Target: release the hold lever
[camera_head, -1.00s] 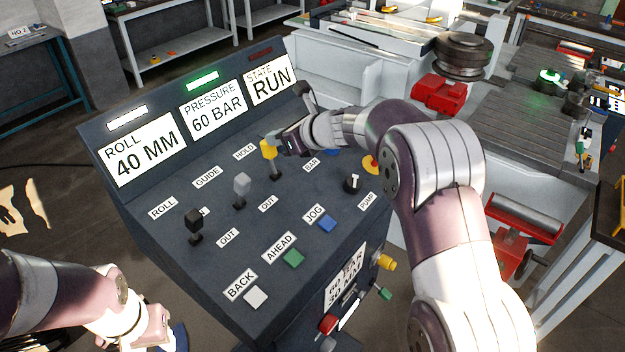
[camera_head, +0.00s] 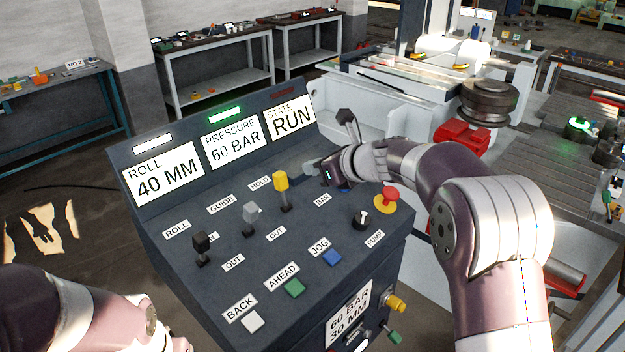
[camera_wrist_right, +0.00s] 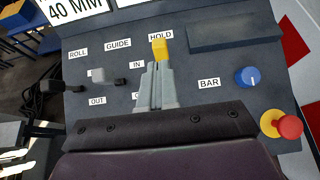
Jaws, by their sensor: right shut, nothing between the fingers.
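The hold lever has a yellow knob (camera_head: 281,181) on a dark stem and stands on the sloped console (camera_head: 300,225), just below the HOLD label. My right gripper (camera_head: 309,168) is to the right of the knob in the head view, with a visible gap, its fingers shut and empty. In the right wrist view the yellow knob (camera_wrist_right: 159,49) shows just beyond the closed fingertips (camera_wrist_right: 157,68), which hide the stem. My left arm (camera_head: 90,305) shows at the lower left, but its fingers are out of the picture.
A black lever (camera_head: 201,243) and a grey lever (camera_head: 250,212) stand left of the yellow one. A red mushroom button (camera_head: 389,195) and a black switch (camera_head: 361,217) sit right, below my right wrist. Display panels, including STATE RUN (camera_head: 292,123), line the console's back.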

